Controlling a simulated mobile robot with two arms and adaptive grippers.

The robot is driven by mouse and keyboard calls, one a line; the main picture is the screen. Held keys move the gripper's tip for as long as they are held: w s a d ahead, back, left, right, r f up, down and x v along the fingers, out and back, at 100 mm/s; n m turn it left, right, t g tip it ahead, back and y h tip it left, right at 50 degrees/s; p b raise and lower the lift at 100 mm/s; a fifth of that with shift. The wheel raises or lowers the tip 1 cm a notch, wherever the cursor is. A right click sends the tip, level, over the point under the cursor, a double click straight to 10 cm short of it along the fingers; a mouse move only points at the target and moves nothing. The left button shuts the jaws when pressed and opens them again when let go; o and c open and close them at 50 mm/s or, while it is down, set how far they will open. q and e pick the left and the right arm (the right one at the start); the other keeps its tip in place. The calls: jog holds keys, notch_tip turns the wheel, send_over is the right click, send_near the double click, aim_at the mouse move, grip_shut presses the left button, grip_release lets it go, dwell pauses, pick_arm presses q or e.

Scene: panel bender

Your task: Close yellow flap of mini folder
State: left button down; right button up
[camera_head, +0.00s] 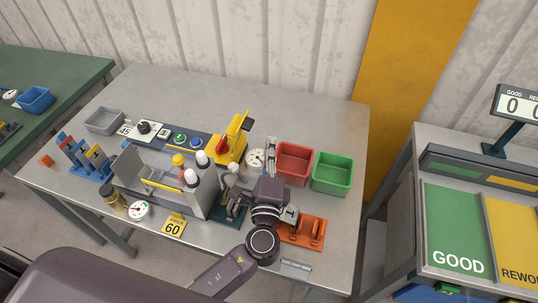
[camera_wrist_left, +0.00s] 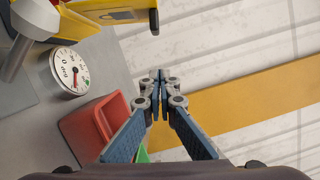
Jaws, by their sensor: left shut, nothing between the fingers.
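The yellow device that looks like the mini folder (camera_head: 225,150) stands at the back middle of the table. A yellow upright part with a red piece, apparently its flap (camera_head: 238,125), rises from it and looks raised. Part of a yellow body (camera_wrist_left: 100,8) shows at the top left of the left wrist view. My left gripper (camera_head: 271,143) is to the right of the yellow device, past the dial gauge, apart from it. Its fingertips (camera_wrist_left: 160,82) are together and empty. My right gripper is in neither view.
A dial gauge (camera_head: 255,158) stands between the device and my left gripper. A red bin (camera_head: 293,163) and green bin (camera_head: 332,172) sit to the right. A grey panel machine (camera_head: 130,168) with bottles, and an orange fixture (camera_head: 303,232), stand nearer. The table's back is clear.

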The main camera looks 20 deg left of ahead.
aim_at(240, 132)
pick_arm(q)
jog(key=a+p, duration=0.1)
jog(key=w+a, duration=0.1)
jog(key=a, duration=0.1)
jog(key=w+a+r+p, duration=0.1)
jog(key=shift+a+p, duration=0.15)
jog(key=shift+p, duration=0.2)
jog(key=a+r+n, duration=0.1)
jog(key=a+n, duration=0.1)
jog(key=n, duration=0.1)
jog(key=shift+w+a+r+g, duration=0.1)
jog(key=shift+a+r+g, duration=0.15)
jog(key=shift+r+g, duration=0.15)
